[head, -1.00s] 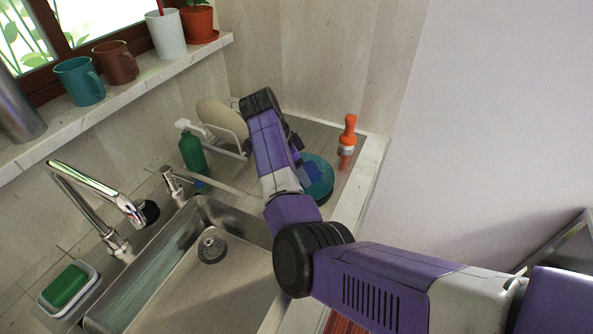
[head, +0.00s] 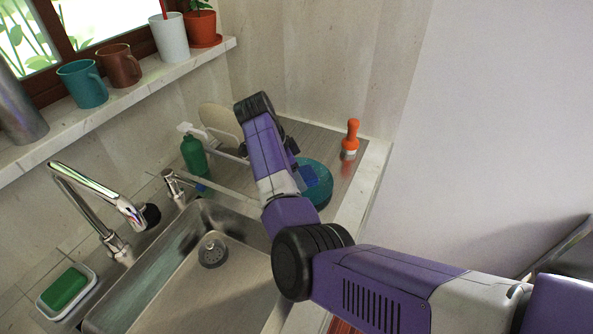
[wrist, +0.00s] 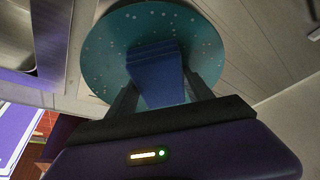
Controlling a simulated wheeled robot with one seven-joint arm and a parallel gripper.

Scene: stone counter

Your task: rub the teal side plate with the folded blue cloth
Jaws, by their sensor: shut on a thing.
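The teal side plate (head: 318,184) lies on the counter right of the sink, partly hidden behind my arm in the head view. In the wrist view the speckled teal plate (wrist: 105,50) fills the upper middle. The folded blue cloth (wrist: 155,70) is held between the fingers of my gripper (wrist: 165,92), and its far end lies over the plate's middle. It appears to touch the plate, though contact is hard to tell. In the head view a bit of the blue cloth (head: 307,173) shows beside my arm.
A green bottle (head: 194,157) and a dish rack with a pale plate (head: 218,118) stand left of my arm. The sink (head: 215,270) and faucet (head: 95,190) are at left. A green sponge (head: 64,288) sits in a dish.

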